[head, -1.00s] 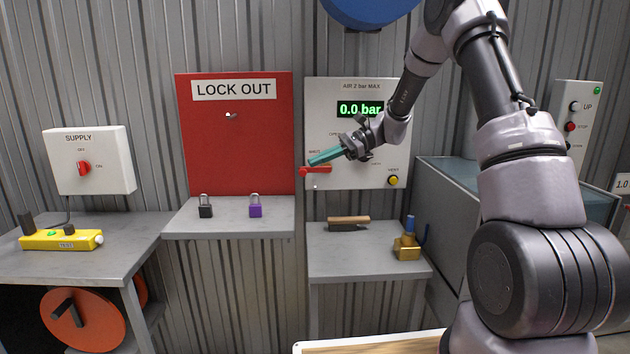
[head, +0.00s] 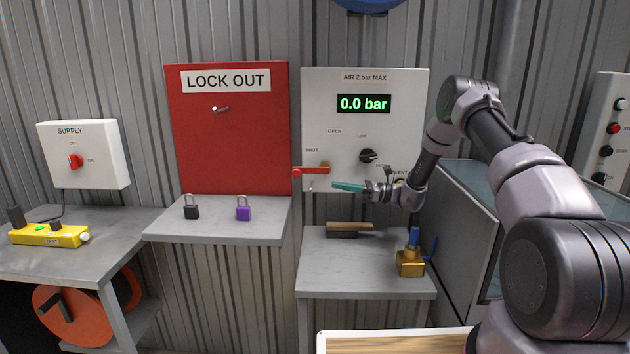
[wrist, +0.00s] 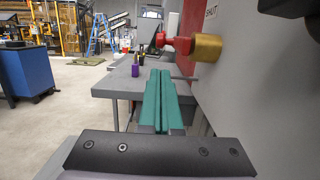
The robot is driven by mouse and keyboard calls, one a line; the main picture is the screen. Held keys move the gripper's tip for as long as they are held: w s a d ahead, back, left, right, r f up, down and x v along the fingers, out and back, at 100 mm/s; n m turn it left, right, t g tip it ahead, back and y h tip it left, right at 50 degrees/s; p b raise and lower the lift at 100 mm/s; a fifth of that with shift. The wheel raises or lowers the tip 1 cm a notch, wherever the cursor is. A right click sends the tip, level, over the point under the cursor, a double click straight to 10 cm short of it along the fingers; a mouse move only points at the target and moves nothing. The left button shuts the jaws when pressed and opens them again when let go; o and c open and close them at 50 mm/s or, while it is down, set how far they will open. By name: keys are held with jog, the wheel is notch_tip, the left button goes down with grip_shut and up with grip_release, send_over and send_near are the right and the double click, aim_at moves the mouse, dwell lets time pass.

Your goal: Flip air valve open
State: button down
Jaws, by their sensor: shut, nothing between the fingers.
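The air valve is a red lever (head: 310,170) on the white AIR panel (head: 416,110). It lies level and points left, near the SHUT label, with OPEN printed above to the right. In the wrist view the red lever (wrist: 178,43) and its brass hub (wrist: 208,47) are above and right of my fingertips. My gripper (head: 338,187) has green fingers, shut and empty. It is just below and right of the lever in the head view, apart from it as far as I can tell. The display (head: 364,104) reads 0.0 bar.
A black knob (head: 368,156) is on the panel above my gripper. Below are a wood-handled tool (head: 349,228) and a brass part (head: 410,262) on a grey shelf (head: 360,281). Two padlocks, black (head: 191,211) and purple (head: 243,213), stand on the shelf to the left.

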aim_at(311, 172)
jog(key=a, duration=0.3)
jog(key=a+r, duration=0.1)
jog(key=a, duration=0.5)
jog(key=shift+w+a+r, duration=0.15)
jog(key=shift+a+r, duration=0.15)
jog(key=shift+a, duration=0.1)
